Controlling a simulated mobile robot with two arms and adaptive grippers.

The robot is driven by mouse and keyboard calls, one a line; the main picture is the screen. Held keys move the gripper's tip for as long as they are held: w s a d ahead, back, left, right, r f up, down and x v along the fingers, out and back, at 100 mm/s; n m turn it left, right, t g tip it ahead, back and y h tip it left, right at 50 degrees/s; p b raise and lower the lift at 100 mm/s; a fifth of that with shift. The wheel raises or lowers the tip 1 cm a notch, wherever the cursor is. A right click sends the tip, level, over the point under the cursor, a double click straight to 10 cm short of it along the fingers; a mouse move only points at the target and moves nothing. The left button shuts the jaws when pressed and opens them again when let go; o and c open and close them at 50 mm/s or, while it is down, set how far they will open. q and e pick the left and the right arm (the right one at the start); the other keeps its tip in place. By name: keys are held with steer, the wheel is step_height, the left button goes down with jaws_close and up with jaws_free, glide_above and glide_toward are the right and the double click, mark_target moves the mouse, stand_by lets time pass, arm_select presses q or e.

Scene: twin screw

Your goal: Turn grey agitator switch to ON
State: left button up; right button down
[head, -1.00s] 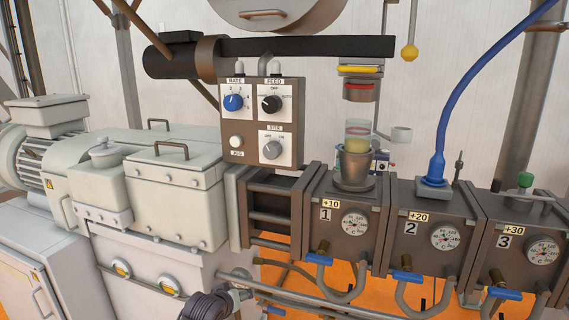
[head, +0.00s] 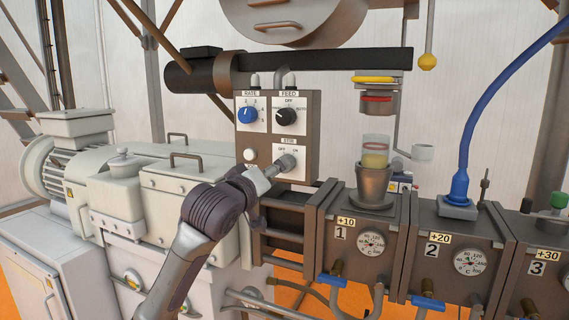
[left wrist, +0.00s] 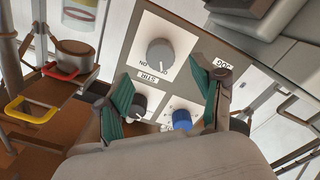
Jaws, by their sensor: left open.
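The grey agitator switch (head: 287,163) is a round knob on a white plate under the STIR label, low on the brown control panel (head: 243,184). In the left wrist view the grey knob (left wrist: 159,51) appears inverted, its white mark between the ON and OFF labels and nearer OFF. My left gripper (head: 267,172) is just in front of the switch, partly covering its plate. In the left wrist view my left gripper (left wrist: 172,74) is open, with the knob ahead between its green-padded fingers. I cannot tell whether they touch it. My right gripper is not in view.
The blue RATE knob (head: 248,115) and black FEED knob (head: 286,116) sit above the switch. A white button (head: 250,155) is to its left. A metal cup with a clear hopper (head: 375,163) stands to the right, above the numbered barrel blocks (head: 340,260).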

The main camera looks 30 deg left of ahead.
arm_select(q)
steer(key=w+p, duration=0.1)
steer(key=w, duration=0.6)
steer(key=shift+a, duration=0.15)
